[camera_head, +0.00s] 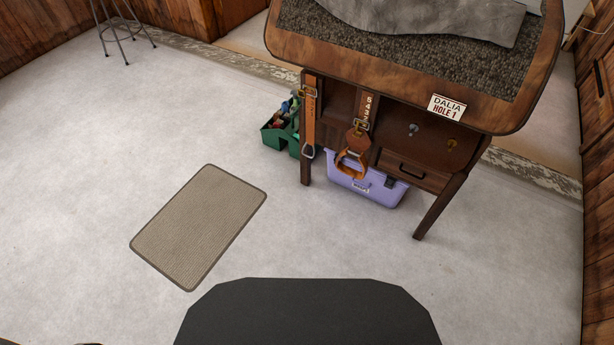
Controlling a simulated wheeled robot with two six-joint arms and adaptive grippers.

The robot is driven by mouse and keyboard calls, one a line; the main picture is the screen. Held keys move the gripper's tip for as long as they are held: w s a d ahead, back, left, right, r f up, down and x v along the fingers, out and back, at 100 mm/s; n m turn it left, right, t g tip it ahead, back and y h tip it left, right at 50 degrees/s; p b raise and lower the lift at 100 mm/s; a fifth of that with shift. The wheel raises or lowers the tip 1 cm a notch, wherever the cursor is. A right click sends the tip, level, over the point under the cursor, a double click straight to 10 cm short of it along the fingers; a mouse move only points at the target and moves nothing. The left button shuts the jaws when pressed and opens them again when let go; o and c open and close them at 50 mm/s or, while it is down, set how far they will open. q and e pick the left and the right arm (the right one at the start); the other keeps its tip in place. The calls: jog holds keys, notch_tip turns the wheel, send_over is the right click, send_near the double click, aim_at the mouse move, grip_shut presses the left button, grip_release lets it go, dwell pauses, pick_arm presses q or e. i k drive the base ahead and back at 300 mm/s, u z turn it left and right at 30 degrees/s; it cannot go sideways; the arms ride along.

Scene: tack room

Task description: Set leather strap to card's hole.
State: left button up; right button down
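A card (447,108) reading "DALIA HOLE 1" is on the front edge of the wooden bench at the right. A leather strap (367,105) with numbers and a metal buckle (361,125) hangs from the bench front, left of the card; the digits look like 5, 4, 3, 2. A brown leather piece with an orange-brown loop (350,165) hangs below that buckle. A second tan strap (309,122) hangs near the left front leg, with a buckle near its top and a metal stirrup at its lower end. Which hole the buckle sits in is too small to tell. Neither gripper shows.
The wooden bench (400,77) has a dark textured top with a grey sheet. Below it stand a lilac box (385,192) and a green caddy (275,138). A beige mat (199,226) lies on the floor. A stool (118,30) stands far left.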

aim_at(311, 81)
jog(key=z, duration=0.75)
jog(key=i, duration=1.55)
jog(key=u, duration=0.75)
jog(key=i, duration=0.4)
jog(key=u, duration=0.3)
